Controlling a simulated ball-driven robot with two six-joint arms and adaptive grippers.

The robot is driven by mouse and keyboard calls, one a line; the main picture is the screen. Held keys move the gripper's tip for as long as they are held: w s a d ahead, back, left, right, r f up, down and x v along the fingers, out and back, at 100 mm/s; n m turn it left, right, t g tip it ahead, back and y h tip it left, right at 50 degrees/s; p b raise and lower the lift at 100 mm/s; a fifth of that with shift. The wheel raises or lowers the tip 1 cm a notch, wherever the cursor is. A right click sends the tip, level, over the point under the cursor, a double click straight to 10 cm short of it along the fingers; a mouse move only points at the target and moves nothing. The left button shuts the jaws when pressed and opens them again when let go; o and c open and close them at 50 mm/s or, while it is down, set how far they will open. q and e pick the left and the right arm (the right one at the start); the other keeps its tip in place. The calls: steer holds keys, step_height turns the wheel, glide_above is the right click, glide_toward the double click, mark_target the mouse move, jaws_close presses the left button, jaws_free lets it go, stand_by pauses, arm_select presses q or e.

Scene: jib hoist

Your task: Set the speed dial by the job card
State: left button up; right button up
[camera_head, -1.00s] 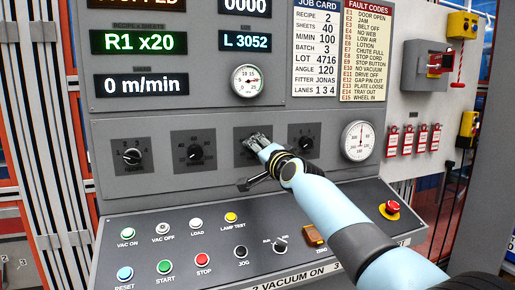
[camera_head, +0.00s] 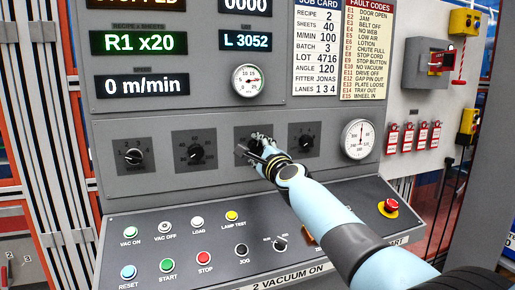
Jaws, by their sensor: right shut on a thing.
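The job card (camera_head: 316,48) is at the upper right of the machine and reads M/MIN 100. A row of dials runs across the grey panel: a first dial (camera_head: 133,157), a second dial (camera_head: 196,153), a third dial (camera_head: 239,131) and a fourth dial (camera_head: 305,142). The dial captions are too small to read surely. My right gripper (camera_head: 254,149) is at the third dial, shut on its knob. The gripper hides the knob's pointer and most of its scale. My left gripper is not in view.
The speed display (camera_head: 146,84) reads 0 m/min. Below the dials, a sloped console carries several push buttons, including a red stop button (camera_head: 204,258) and a red emergency button (camera_head: 390,206). A round gauge (camera_head: 357,139) is right of the dials.

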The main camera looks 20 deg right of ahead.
steer(key=m, duration=0.5)
steer(key=shift+h+p, duration=0.3)
steer(key=shift+p, duration=0.05)
steer(key=shift+f+m, duration=0.1)
steer(key=shift+m, duration=2)
steer(key=shift+p, duration=0.3)
steer(key=o, duration=1.1)
steer(key=shift+o, duration=0.2)
